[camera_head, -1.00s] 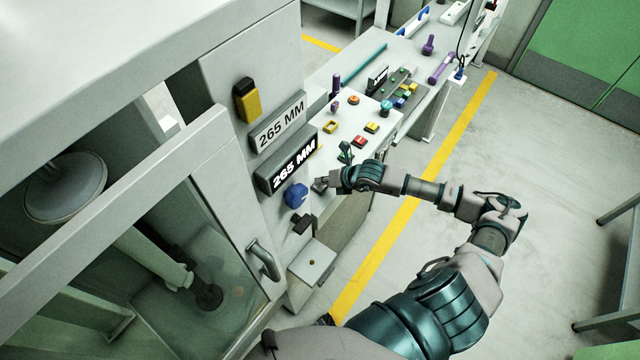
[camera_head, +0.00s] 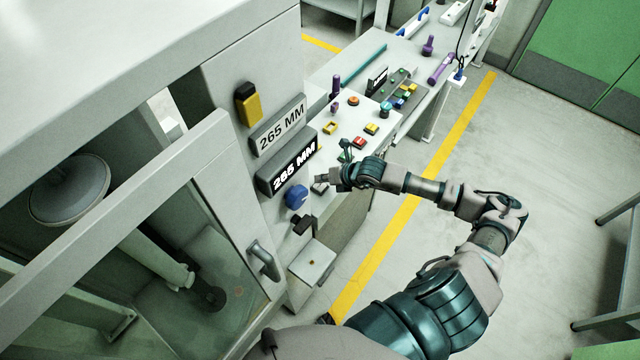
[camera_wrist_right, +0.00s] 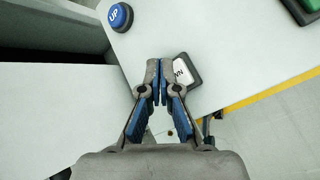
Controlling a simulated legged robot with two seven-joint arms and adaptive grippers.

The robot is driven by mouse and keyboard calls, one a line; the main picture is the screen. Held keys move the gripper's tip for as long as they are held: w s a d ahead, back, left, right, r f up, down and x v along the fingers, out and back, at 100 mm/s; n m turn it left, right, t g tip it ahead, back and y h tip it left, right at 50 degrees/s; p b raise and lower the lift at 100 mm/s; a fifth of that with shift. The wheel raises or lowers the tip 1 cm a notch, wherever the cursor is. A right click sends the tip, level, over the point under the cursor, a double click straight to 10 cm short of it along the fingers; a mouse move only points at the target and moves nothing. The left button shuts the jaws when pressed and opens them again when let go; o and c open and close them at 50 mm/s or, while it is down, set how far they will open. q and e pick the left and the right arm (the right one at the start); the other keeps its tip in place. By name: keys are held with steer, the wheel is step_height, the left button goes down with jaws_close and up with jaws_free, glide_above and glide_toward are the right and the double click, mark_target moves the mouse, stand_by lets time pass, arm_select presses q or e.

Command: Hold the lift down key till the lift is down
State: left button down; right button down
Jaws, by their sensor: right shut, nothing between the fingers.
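My right gripper (camera_head: 320,179) is shut and empty over the panel beside the press cabinet. In the right wrist view its closed fingertips (camera_wrist_right: 157,64) are just left of a dark grey key (camera_wrist_right: 187,71) with a white label; part of the lettering is hidden, so I cannot read it whole. I cannot tell whether fingertips and key touch. The key (camera_head: 319,188) also shows in the head view, close to the fingertips. A blue round button (camera_head: 297,196) stands nearby; it reads UP in the wrist view (camera_wrist_right: 120,17). A lit black display (camera_head: 294,166) reads 265 MM. My left gripper is out of view.
A white plate (camera_head: 279,128) above the display also reads 265 MM. The glazed cabinet door with its handle (camera_head: 264,259) is at left. Several coloured buttons, including a red one (camera_head: 360,141), lie beyond my gripper. Open floor (camera_head: 540,170) is at right.

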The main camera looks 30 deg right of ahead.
mark_target(322, 186)
steer(key=shift+r+p, duration=1.35)
steer(key=shift+r, duration=1.15)
